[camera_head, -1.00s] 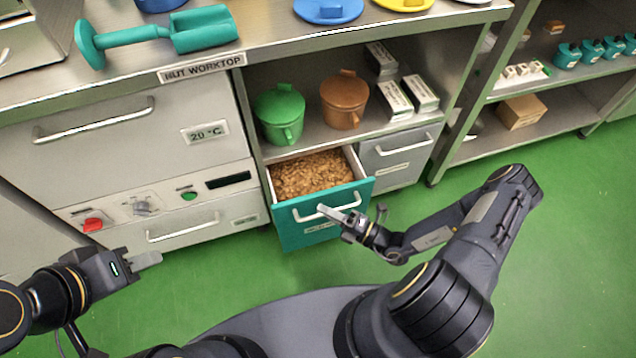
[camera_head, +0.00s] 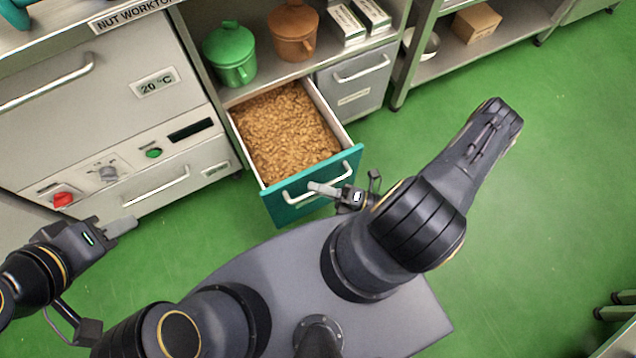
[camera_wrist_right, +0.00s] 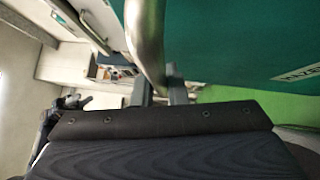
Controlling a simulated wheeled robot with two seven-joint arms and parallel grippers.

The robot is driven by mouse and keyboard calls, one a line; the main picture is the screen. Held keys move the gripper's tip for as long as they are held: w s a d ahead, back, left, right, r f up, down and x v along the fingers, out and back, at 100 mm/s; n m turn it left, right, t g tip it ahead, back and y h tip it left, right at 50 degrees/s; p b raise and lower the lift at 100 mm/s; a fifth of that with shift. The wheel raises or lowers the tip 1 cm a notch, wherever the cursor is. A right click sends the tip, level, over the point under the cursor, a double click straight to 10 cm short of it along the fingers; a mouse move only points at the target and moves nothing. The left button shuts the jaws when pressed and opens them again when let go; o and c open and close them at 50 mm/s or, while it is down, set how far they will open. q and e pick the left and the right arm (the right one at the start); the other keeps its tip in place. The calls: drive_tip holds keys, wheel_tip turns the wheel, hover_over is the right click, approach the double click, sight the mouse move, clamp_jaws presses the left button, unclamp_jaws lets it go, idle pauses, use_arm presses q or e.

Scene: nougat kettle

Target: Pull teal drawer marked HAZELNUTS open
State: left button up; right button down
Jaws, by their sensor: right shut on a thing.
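The teal drawer (camera_head: 283,208) stands well out from the cabinet, and its box is full of brown chopped nuts (camera_head: 285,130). Its pale bar handle (camera_head: 300,198) runs across the front. My right gripper (camera_head: 318,188) is shut on that handle. In the right wrist view the handle (camera_wrist_right: 146,45) runs down between the fingers (camera_wrist_right: 160,92), beside the teal front (camera_wrist_right: 235,40) with a partly cut-off label (camera_wrist_right: 298,75). My left gripper (camera_head: 122,226) is at the left, away from the drawer and in front of the oven unit; its finger gap cannot be made out.
A green lidded pot (camera_head: 230,58) and a brown lidded pot (camera_head: 293,32) stand on the shelf above the drawer. A grey drawer (camera_head: 355,80) to the right is closed. My base is close in front of the teal drawer. Green floor (camera_head: 540,200) is clear at the right.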

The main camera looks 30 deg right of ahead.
drive_tip(key=c, duration=1.5)
unclamp_jaws()
drive_tip(key=shift+o, duration=0.2)
drive_tip(key=v, duration=0.7)
drive_tip(key=shift+s+d, duration=0.25)
drive_tip(key=shift+d, duration=0.05)
